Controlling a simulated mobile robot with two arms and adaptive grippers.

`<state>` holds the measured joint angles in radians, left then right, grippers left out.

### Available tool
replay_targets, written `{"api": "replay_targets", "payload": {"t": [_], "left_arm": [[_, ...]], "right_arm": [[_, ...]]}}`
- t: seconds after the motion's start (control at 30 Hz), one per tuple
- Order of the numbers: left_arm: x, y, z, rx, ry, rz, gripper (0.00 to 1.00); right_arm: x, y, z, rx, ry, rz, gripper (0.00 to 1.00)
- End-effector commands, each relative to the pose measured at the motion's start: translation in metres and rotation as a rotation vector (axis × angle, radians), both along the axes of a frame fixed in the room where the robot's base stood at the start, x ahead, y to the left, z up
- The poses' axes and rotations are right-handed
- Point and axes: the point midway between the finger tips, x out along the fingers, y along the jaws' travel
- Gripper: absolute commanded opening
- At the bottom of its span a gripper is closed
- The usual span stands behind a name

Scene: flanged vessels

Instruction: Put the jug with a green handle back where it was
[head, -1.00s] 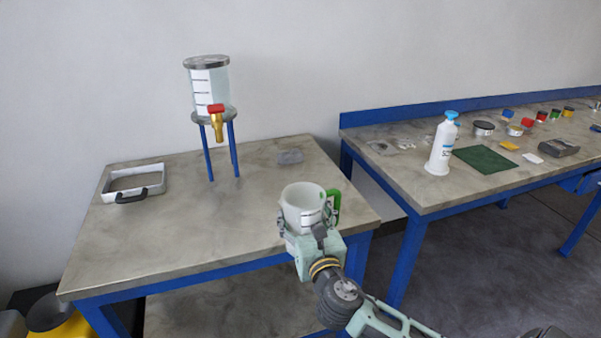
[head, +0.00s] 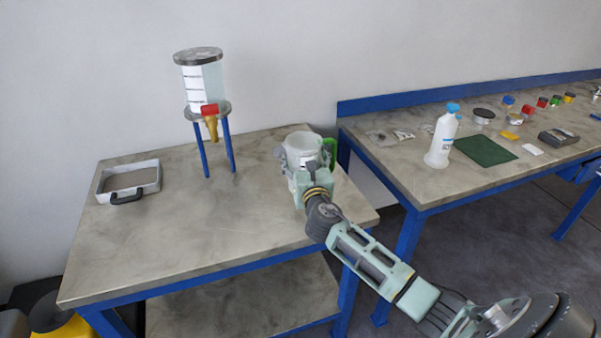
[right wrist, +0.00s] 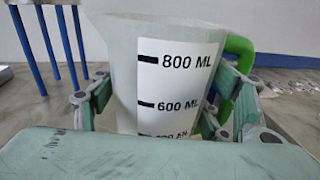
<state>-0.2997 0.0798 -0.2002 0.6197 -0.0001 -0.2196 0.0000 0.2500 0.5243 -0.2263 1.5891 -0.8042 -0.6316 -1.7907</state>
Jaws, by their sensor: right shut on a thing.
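The white jug (head: 300,146) with a green handle (head: 331,152) is upright at the right rear of the near table. My right gripper (head: 305,160) is shut around its body, one finger on each side. In the right wrist view the jug (right wrist: 190,75) shows a measuring label with 800 ML and 600 ML marks, and the green handle (right wrist: 238,50) is on its right. The jug's base is hidden by the gripper, so I cannot tell whether it touches the table. My left gripper is out of view.
A tray with a black handle (head: 128,166) lies at left. The table's middle and front are clear. A second bench (head: 410,170) holds a white bottle (head: 441,140).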

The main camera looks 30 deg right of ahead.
Motion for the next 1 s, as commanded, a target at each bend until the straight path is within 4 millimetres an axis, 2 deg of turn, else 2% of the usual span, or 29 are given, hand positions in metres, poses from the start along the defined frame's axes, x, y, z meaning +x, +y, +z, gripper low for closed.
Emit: {"api": "replay_targets", "payload": {"t": [0.1, 0.2, 0.5, 0.9, 0.93, 1.0], "left_arm": [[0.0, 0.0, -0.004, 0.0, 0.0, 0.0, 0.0], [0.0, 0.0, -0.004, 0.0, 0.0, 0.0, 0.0], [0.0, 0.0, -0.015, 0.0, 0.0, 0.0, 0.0], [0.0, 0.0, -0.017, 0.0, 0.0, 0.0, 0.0], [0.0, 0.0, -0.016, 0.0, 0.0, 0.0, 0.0], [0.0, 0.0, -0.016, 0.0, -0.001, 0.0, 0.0]], "right_arm": [[0.013, -0.002, -0.007, 0.0, -0.002, -0.002, 0.29], [0.018, -0.002, -0.01, -0.001, -0.002, 0.0, 0.29], [0.018, -0.002, -0.049, 0.0, -0.001, 0.0, 0.29], [0.018, -0.002, -0.054, -0.001, -0.001, 0.0, 0.29], [0.018, -0.002, -0.053, -0.001, 0.0, 0.0, 0.73], [0.018, -0.002, -0.053, -0.001, 0.0, 0.0, 0.79]]}}
